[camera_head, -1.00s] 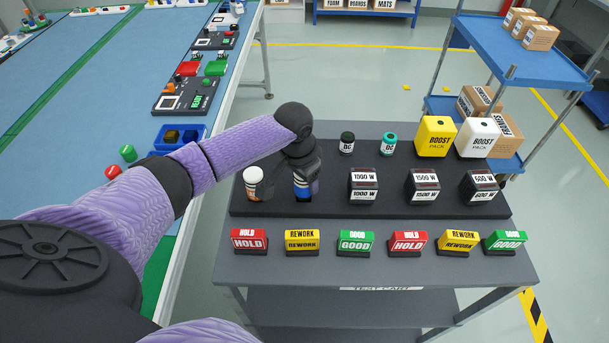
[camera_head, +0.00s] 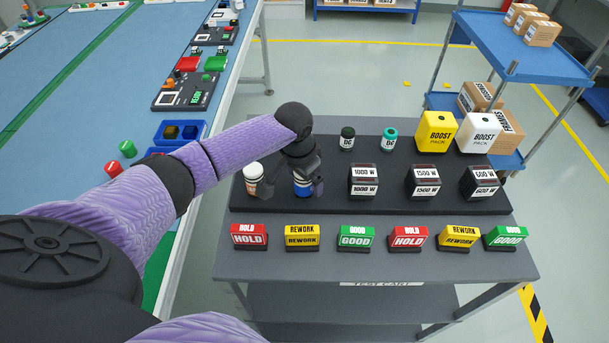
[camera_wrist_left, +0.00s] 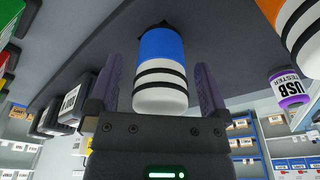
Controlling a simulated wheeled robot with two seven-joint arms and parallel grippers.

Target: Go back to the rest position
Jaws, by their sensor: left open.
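In the left wrist view this blue-banded item (camera_wrist_left: 160,65) stands between the two fingers (camera_wrist_left: 160,85), with a gap showing on each side. A white and orange item (camera_head: 253,179) stands just left of it, close to a finger. My right gripper is not in view.
The tray (camera_head: 400,204) also holds a black-capped jar (camera_head: 347,139), a teal-capped jar (camera_head: 389,140), several wattage blocks and two boost packs. Several HOLD, REWORK and GOOD blocks line the cart's front (camera_head: 380,265). The blue line table (camera_head: 90,75) is at left, a blue shelf cart (camera_head: 525,60) at right.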

